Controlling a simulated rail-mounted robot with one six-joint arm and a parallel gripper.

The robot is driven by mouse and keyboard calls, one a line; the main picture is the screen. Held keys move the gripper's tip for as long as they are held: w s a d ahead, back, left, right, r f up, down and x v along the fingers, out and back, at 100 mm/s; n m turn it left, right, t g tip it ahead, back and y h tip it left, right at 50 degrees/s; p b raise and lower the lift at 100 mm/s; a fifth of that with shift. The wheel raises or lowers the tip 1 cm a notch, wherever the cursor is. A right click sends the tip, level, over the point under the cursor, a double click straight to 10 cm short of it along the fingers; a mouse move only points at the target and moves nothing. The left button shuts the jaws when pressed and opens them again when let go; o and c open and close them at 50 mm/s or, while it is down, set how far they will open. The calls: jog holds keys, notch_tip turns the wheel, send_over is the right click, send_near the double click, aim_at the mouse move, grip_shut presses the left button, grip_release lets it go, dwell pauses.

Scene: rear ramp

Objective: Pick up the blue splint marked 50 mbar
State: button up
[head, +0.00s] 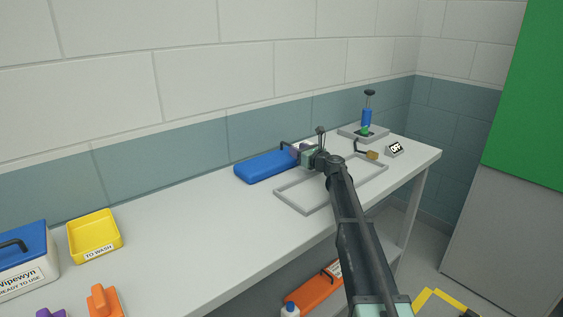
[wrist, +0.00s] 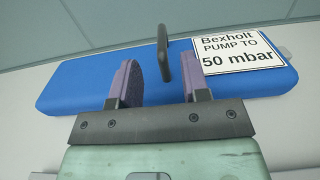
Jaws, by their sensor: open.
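The blue splint (head: 264,167) lies on the bench by the wall, toward the far end. In the wrist view the splint (wrist: 75,86) fills the width and carries a white label (wrist: 238,50) reading "Bexholt PUMP TO 50 mbar". A dark upright handle (wrist: 163,54) stands on it, left of the label. My gripper (head: 304,152) is at the splint's right end in the head view. In the wrist view my gripper (wrist: 162,84) is open, its purple fingers apart, with the handle between and beyond them. Contact cannot be told.
A grey rectangular frame (head: 293,208) lies in front of the splint. A blue pump (head: 367,118) stands on a tray at the far end, near a small sign (head: 394,149). A yellow TO WASH tray (head: 95,252) and a wipes box (head: 25,285) are at left. The bench between is clear.

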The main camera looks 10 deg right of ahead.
aim_at(283, 154)
jog(key=x, duration=0.5)
jog(key=shift+w, duration=0.2)
grip_shut()
dwell(1.1)
